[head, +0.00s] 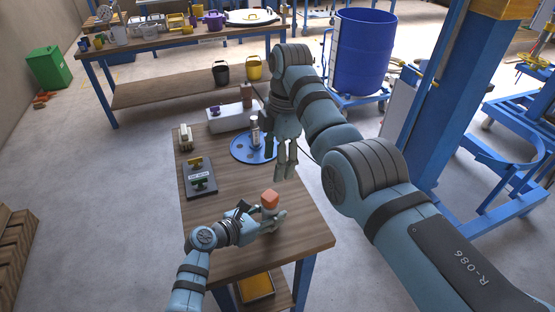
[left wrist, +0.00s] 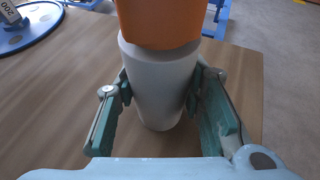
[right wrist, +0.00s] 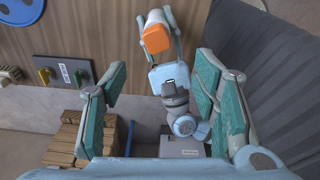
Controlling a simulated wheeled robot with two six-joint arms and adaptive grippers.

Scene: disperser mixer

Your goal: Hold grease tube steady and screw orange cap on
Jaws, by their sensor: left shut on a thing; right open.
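The white grease tube (left wrist: 158,85) stands upright between the fingers of my left gripper (left wrist: 162,105), which is shut on its sides. The orange cap (left wrist: 160,20) sits on top of the tube; I cannot tell how tightly it is seated. In the head view the orange cap (head: 269,198) shows near the table's front right, above my left gripper (head: 274,221). My right gripper (head: 287,172) is open and empty, farther back and above the table. In the right wrist view the orange cap (right wrist: 155,39) is beyond the open fingers of my right gripper (right wrist: 160,105).
A blue round plate (head: 240,153) with a grey weight-like piece (head: 254,130) lies farther back on the wooden table (head: 230,185). A dark board with yellow and green handles (head: 200,181) lies at the left. A blue drum (head: 362,50) stands behind. The table's right edge is close to the tube.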

